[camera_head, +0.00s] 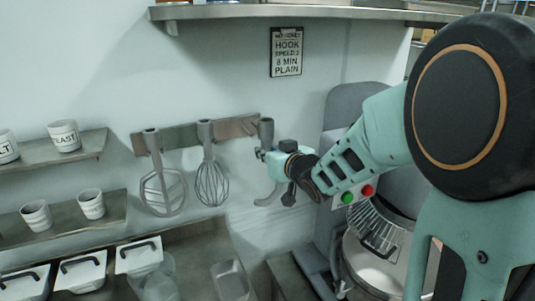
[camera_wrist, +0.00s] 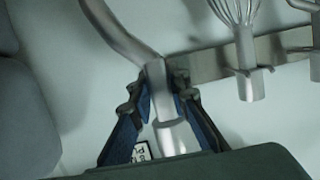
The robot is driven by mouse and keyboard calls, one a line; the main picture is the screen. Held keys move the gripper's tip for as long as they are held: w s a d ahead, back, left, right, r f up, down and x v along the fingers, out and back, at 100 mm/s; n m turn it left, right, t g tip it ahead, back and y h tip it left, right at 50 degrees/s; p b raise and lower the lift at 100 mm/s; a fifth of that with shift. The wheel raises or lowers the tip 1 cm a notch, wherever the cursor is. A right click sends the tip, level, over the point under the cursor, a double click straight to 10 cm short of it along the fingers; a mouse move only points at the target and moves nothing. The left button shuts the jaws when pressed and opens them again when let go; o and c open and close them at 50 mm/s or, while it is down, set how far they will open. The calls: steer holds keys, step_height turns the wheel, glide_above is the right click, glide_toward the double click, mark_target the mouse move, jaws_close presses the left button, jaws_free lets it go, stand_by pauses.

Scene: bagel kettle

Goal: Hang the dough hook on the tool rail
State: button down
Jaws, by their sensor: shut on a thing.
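The grey metal dough hook (camera_head: 266,133) hangs upright in my gripper (camera_head: 268,154), its curved end low against the wall. My gripper is shut around its shank. The wrist view shows the shank of the hook (camera_wrist: 158,78) between the two blue-padded fingers (camera_wrist: 162,95). The tool rail (camera_head: 180,137) is a tilted-looking strip on the wall; the hook's top is at its right end. The rail also shows beside the hook in the wrist view (camera_wrist: 208,66). I cannot tell whether the hook touches the rail or a holder on it.
A flat beater (camera_head: 162,190) and a wire whisk (camera_head: 210,182) hang on the rail to the left. The mixer (camera_head: 352,103) with its bowl (camera_head: 372,270) stands close on the right. Shelves with cups (camera_head: 64,136) are at the left. A sign (camera_head: 286,52) hangs above.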

steer(key=shift+w+a+r, duration=0.15)
steer(key=shift+w, duration=0.15)
steer(key=shift+w+a, duration=0.15)
steer(key=shift+w, duration=0.2)
stand_by(0.4)
steer(key=shift+w+a+b, duration=0.2)
steer(key=shift+w+a, duration=0.1)
steer(key=shift+w, duration=0.35)
steer(key=shift+w+a+b, duration=0.15)
steer(key=shift+w+a, duration=0.15)
steer(key=shift+w, duration=0.35)
steer(key=shift+w+a, duration=0.3)
steer(key=shift+w, duration=0.45)
steer(key=shift+w+a, duration=0.3)
steer(key=shift+w, duration=0.45)
steer(key=shift+w+a, duration=0.3)
steer(key=shift+w, duration=0.45)
steer(key=shift+b, duration=0.3)
steer(key=shift+f+b, duration=0.5)
steer(key=shift+f, duration=0.35)
